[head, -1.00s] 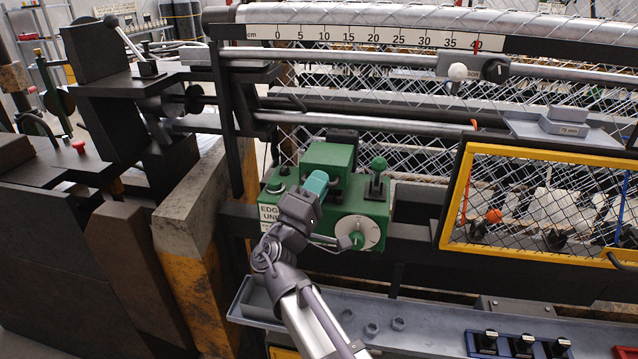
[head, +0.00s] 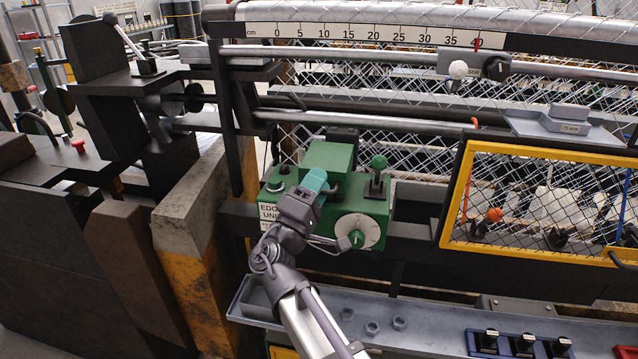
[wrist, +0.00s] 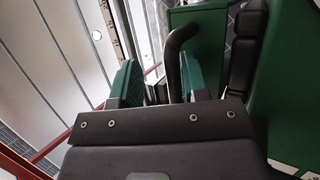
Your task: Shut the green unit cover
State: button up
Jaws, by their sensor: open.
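The green edge unit (head: 375,205) stands in the middle of the head view, with a label on its left, a knob dial and a lever. Its raised green cover block (head: 328,160) is on top; how far it is open I cannot tell. My gripper (head: 316,181), with teal fingers, is at the front of this block. In the wrist view my gripper (wrist: 160,78) is open. A dark bent handle (wrist: 173,65) shows between the fingers, nearer the right one, beside a green panel (wrist: 196,48). Whether a finger touches the handle I cannot tell.
A green lever (head: 378,172) and the dial (head: 357,231) are close to the right of my gripper. A yellow-framed mesh panel (head: 450,215) is farther right. A grey tray (head: 430,332) with several nuts lies below. A concrete post (head: 185,215) stands to the left.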

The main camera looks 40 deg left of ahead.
jog(key=b+v, duration=0.4)
jog(key=v, duration=0.6)
jog(key=shift+s, duration=0.3)
jog(key=w+d+f+m+g+h+p, duration=0.1)
jog(key=w+d+f+m+g+h, duration=0.3)
jog(key=d+f+g, duration=0.75)
jog(key=w+d+f+m+g+h, duration=0.2)
jog(key=w+d+f+m+g, duration=0.3)
jog(key=d+f, duration=0.65)
jog(key=d+m+g+y+p, duration=0.1)
jog(key=d+m+g+y, duration=0.3)
jog(key=d, duration=2.5)
jog(key=m+g, duration=0.3)
jog(key=shift+w+d+r+m+y+p, duration=0.25)
jog(key=shift+w+r+m+y+p, duration=0.05)
jog(key=shift+r+y+p, duration=0.1)
